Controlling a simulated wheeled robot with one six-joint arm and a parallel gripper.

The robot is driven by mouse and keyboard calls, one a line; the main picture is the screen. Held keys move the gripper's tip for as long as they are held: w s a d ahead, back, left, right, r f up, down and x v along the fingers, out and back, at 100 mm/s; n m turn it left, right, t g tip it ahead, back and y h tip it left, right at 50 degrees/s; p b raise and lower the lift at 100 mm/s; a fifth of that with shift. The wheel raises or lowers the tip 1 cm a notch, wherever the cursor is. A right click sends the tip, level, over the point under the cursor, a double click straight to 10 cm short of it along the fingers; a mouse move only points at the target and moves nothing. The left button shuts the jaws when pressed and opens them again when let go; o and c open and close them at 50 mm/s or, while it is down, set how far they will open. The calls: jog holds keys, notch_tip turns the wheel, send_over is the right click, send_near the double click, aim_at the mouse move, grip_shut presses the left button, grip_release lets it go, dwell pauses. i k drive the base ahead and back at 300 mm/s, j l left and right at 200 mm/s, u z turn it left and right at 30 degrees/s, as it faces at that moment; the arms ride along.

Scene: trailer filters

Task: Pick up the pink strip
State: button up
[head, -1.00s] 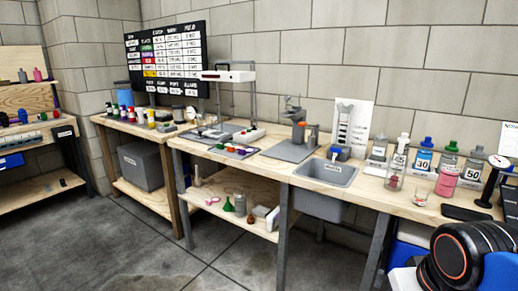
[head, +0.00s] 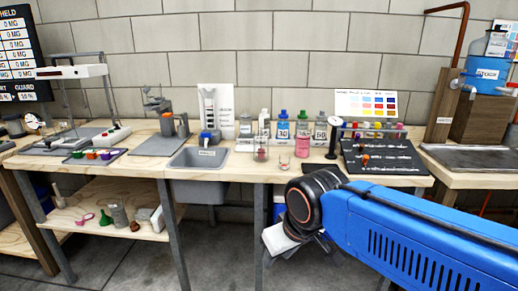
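I cannot make out a pink strip for certain. A colour chart (head: 370,104) with blue, red and yellow patches stands at the back, above a rack of colour-capped tubes (head: 374,128). My blue arm reaches in from the right. My gripper (head: 300,243) hangs below its black joint, in front of the bench, partly hidden; its fingers are too unclear to judge.
A grey sink (head: 198,158) is set into the bench (head: 140,170). Several labelled bottles (head: 283,124) stand right of it, with a black sloped board (head: 382,157) farther right. A blue water jug (head: 490,75) is at the far right.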

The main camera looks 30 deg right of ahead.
aim_at(399, 125)
jog(key=z, duration=1.7)
